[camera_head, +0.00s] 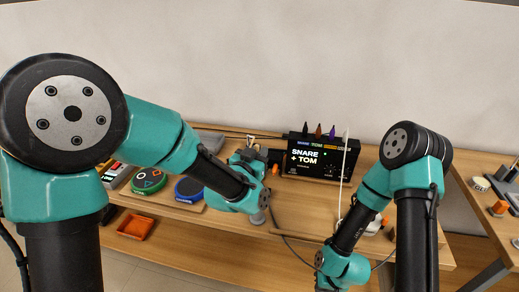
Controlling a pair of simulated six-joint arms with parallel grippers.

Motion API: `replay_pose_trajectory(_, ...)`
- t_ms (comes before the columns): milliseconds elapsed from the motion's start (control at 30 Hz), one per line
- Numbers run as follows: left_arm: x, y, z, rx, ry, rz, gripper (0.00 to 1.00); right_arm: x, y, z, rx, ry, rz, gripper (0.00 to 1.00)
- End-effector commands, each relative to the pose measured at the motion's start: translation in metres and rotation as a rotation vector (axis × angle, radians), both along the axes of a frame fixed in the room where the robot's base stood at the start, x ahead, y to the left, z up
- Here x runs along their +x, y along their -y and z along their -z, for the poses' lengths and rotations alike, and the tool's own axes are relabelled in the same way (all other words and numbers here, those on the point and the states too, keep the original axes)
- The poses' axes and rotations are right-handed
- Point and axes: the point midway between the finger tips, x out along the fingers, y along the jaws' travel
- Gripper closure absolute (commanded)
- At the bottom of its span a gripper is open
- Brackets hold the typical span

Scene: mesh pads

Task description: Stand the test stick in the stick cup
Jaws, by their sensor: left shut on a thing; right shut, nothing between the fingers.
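My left gripper (263,154) is over the back of the wooden bench, left of the black box. It is shut on what looks like the test stick (225,132), a thin tan rod lying nearly level along the back. My own wrist hides most of the grip, so the contact is not clear. I cannot make out the stick cup for certain; it may be hidden behind my arm. My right arm reaches down to the bottom edge, and its fingers are out of the picture.
A black box (316,158) reading "SNARE + TOM" stands at the back, with coloured plugs on top. Green (149,181) and blue (188,190) round pads lie left. A thin white upright line (345,160) shows before the box. An orange tray (135,228) is below.

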Motion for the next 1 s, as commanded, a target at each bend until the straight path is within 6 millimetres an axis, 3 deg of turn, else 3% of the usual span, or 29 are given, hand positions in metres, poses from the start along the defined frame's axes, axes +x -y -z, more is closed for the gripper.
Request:
replay_pose_trajectory(233,0.0,0.0,0.0,0.0,0.0,0.0,1.0,0.0,0.0,0.0,0.0,0.0,0.0,1.0)
replay_pose_trajectory(267,0.0,0.0,0.0,0.0,0.0,0.0,0.85,0.0,0.0,0.0,0.0,0.0,0.0,1.0)
replay_pose_trajectory(567,0.0,0.0,0.0,0.0,0.0,0.0,0.57,0.0,0.0,0.0,0.0,0.0,0.0,1.0)
replay_pose_trajectory(1000,-0.01,-0.002,0.0,0.001,-0.001,0.006,0.57,0.0,0.0,0.0,0.0,0.0,0.0,1.0)
